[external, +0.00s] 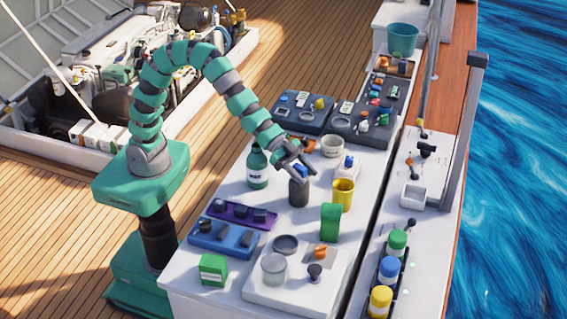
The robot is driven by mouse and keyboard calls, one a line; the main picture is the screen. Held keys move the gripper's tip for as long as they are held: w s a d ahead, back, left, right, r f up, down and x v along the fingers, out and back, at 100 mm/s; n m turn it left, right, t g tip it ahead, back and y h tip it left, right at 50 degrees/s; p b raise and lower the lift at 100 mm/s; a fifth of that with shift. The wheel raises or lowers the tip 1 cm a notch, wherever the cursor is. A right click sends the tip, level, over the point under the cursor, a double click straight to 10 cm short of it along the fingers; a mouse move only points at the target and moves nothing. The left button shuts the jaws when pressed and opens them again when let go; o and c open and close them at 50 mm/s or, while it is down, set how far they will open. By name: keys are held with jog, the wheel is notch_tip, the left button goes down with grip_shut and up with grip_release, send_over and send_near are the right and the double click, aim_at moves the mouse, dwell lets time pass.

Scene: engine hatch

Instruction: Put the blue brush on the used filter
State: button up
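My gripper (299,172) is over the middle of the white bench top, pointing down. A small blue piece (300,169), which may be the blue brush, shows between its fingers. Just below is an upright dark grey cylinder (299,193), which may be the used filter. The blue piece looks very close to the cylinder's top; I cannot tell if they touch. The fingers partly hide the blue piece, and whether they grip it is unclear at this size.
A green bottle (257,168) stands left of the cylinder, a yellow mug (343,194) to the right, and a green box (331,222) in front right. A white cup (332,146) is behind. Purple (225,211) and blue (208,237) trays lie at front left.

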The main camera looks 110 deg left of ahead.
jog(key=shift+r, duration=0.15)
jog(key=p+v, duration=0.1)
jog(key=v, duration=1.1)
